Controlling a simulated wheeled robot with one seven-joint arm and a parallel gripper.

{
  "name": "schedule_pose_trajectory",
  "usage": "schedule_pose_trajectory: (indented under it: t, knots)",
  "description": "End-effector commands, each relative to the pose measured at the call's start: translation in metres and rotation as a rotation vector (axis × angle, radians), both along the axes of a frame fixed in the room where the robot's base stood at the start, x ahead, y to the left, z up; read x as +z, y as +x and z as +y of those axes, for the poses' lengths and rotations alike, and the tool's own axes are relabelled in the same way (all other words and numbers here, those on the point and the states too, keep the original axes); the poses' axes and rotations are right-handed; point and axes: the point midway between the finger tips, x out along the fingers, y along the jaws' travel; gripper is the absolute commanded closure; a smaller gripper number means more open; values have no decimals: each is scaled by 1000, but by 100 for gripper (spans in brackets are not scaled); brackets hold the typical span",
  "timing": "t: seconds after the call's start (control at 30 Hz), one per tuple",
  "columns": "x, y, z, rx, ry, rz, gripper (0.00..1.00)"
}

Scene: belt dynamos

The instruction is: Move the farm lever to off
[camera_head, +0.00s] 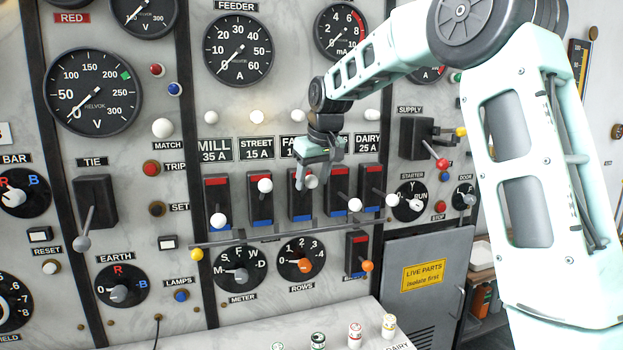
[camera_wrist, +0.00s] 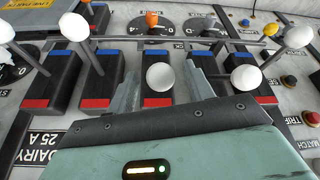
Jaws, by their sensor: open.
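The farm lever is the third in a row of breaker levers, under a label partly hidden by my arm. Its switch box (camera_head: 300,211) is black, with red at the top and blue at the bottom. Its knob (camera_head: 311,181) shows at my gripper in the head view. In the wrist view, turned over, the white farm knob (camera_wrist: 160,76) stands between the two fingers, with a gap on each side. My gripper (camera_head: 307,178) is open around the knob, and its fingers also show in the wrist view (camera_wrist: 164,80).
The street lever knob (camera_head: 265,185) is close on the left, and another white knob (camera_head: 354,205) is close on the right. The mill knob (camera_head: 218,220) hangs lower. A grey rail (camera_head: 285,234) runs across below the levers, with dials beneath.

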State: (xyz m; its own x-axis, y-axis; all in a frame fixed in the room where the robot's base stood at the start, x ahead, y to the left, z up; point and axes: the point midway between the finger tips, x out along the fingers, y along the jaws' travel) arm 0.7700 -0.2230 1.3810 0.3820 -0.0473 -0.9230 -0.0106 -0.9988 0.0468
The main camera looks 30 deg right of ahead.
Motion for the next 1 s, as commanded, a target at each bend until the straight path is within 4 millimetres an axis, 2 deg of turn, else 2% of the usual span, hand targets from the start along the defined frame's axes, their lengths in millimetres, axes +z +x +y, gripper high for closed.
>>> schedule_pose_trajectory:
  t: [0.2,0.47,0.5,0.67,0.7,1.0]
  knots:
    - [-15,6,0,2,-1,0,48]
    - [-17,7,0,2,-1,-1,48]
    - [-17,7,0,2,-1,-1,51]
    - [-17,7,0,1,0,-1,95]
    - [-17,7,0,1,0,-1,100]
    - [-22,5,0,1,-6,-19,100]
